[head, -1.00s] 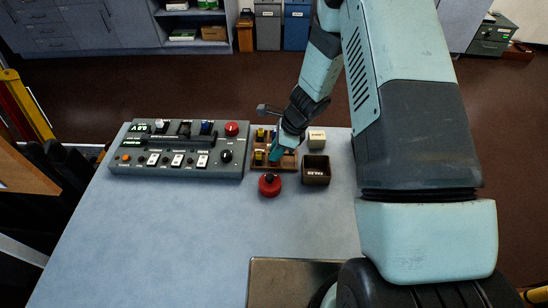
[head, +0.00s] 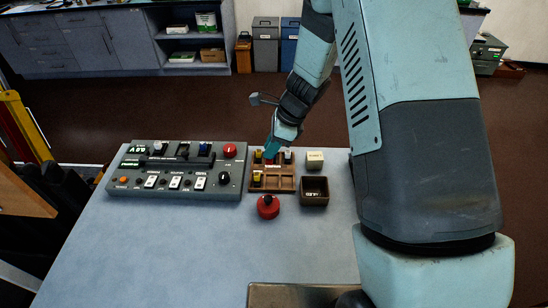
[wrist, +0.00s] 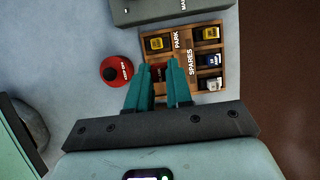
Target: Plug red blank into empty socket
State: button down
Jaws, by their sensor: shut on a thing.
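My gripper (head: 271,155) is over the wooden tray (head: 284,184), near its back row. In the wrist view its two teal fingers (wrist: 158,88) are shut on the red blank (wrist: 158,73), which shows dark red between the tips. I cannot tell whether the blank touches the tray floor. The grey panel (head: 228,188) stands left of the tray. Its back row holds a white piece (head: 155,148), a blue piece (head: 205,148) and a dark slot-like spot (head: 179,150) between them; I cannot tell if that is the empty socket.
The tray, lettered PARK and SPARES, holds a yellow block (wrist: 157,43), another yellow block (wrist: 208,34), a blue one (wrist: 209,59) and a white one (wrist: 210,84).

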jog(key=w+a, duration=0.2)
jog(key=a, duration=0.2)
jog(key=w+a, duration=0.2)
jog(key=a, duration=0.2)
jog(key=w+a, duration=0.3)
jog(key=a, duration=0.1)
jog(key=shift+a, duration=0.2)
jog(key=w+a, duration=0.1)
jog(key=a, duration=1.6)
jog(key=shift+w+d+f, duration=0.1)
jog(key=shift+f, duration=1.05)
jog(key=shift+w+d+f, duration=0.1)
jog(key=shift+f, duration=1.05)
jog(key=shift+f, duration=0.75)
jog(key=shift+c, duration=2.4)
grip_release()
notch_tip(320, 180, up, 6)
